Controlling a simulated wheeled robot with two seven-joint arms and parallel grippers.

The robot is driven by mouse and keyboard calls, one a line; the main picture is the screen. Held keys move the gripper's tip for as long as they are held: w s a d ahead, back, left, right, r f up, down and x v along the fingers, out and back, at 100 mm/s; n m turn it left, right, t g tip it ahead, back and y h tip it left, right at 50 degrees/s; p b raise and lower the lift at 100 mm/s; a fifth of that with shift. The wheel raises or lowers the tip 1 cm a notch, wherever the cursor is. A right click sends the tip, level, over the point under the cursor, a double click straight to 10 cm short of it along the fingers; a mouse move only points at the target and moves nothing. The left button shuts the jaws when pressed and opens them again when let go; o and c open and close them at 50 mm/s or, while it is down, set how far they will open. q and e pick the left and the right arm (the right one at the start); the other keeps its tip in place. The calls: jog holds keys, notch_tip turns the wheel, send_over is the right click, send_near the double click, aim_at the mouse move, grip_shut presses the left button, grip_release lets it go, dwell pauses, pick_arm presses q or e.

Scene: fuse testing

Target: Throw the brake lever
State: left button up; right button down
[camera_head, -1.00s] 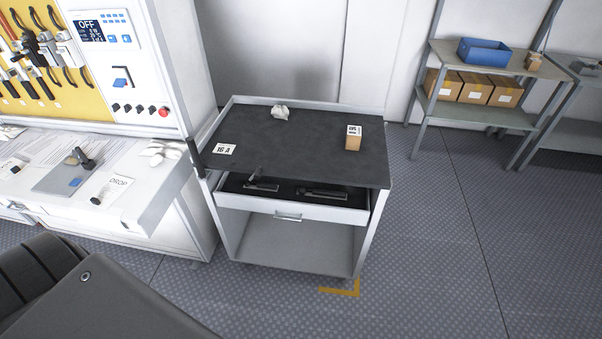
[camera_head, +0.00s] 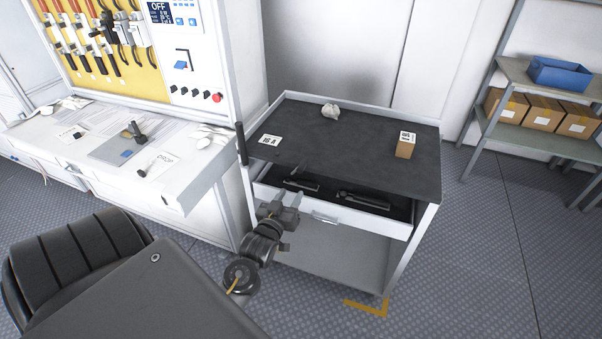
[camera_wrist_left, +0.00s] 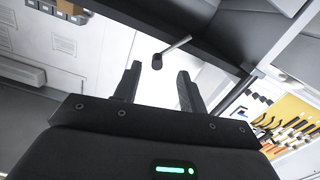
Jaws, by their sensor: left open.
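A small lever (camera_wrist_left: 177,46) with a metal rod and a dark knob shows in the left wrist view; I take it for the brake lever. Its knob appears just beyond and between the fingertips of my left gripper (camera_wrist_left: 159,72), with no clear contact. In the head view my left gripper (camera_head: 283,200) is open and empty, in front of the left part of the cart's drawer front. My right gripper is not in view.
The cart's drawer (camera_head: 375,223) is partly open with dark tools inside. A small box (camera_head: 404,150) and a label card stand on top. A white workbench (camera_head: 185,190) is close on the left, a chair (camera_head: 75,255) in front. Floor at right is clear.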

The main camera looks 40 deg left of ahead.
aim_at(298, 173)
pick_arm(q)
jog(key=shift+t, duration=0.3)
jog(key=w+a, duration=0.1)
jog(key=w, duration=0.2)
jog(key=w+a+r+p, duration=0.1)
jog(key=w, duration=0.1)
jog(key=w+a+r, duration=0.1)
jog(key=w, duration=0.2)
jog(key=shift+w+a+r+p, duration=0.1)
jog(key=shift+w+a+p, duration=0.15)
jog(key=shift+w+p, duration=0.1)
jog(key=shift+w+a, duration=0.25)
jog(key=shift+w, duration=0.45)
grip_shut()
jog(key=shift+s+d, duration=0.1)
